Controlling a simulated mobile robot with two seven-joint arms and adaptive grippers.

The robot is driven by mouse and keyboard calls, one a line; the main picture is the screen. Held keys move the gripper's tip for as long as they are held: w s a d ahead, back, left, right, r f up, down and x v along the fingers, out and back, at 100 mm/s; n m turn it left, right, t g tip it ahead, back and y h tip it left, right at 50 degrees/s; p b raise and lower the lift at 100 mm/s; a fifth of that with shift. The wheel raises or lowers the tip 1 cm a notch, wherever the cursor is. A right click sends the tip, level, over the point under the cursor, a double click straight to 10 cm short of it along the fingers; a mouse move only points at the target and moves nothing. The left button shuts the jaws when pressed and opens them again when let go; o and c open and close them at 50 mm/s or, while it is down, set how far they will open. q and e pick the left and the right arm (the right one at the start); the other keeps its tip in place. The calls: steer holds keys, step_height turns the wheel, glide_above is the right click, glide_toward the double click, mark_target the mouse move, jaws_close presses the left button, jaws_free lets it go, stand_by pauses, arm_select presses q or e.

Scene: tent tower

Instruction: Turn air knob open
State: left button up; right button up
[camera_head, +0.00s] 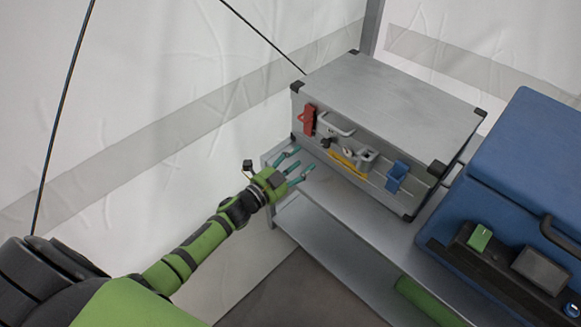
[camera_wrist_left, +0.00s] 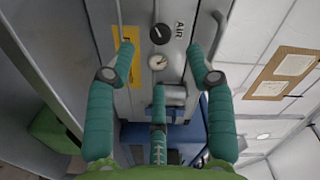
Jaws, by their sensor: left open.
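The air knob (camera_wrist_left: 160,34) is a small round black dial beside the printed AIR label in the left wrist view. It sits on the front panel of the silver metal case (camera_head: 390,105). My left gripper (camera_head: 294,166) is in front of the case's left end, fingers spread and empty. In the left wrist view the knob lies above and between the two side fingers of the gripper (camera_wrist_left: 161,62). The fingers appear apart from the knob.
The case has a red latch (camera_head: 309,120) and a blue latch (camera_head: 397,175). It stands on a grey shelf (camera_head: 330,205). A blue box (camera_head: 530,160) stands to the right.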

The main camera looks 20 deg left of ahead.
arm_select(q)
steer(key=shift+v, duration=1.45)
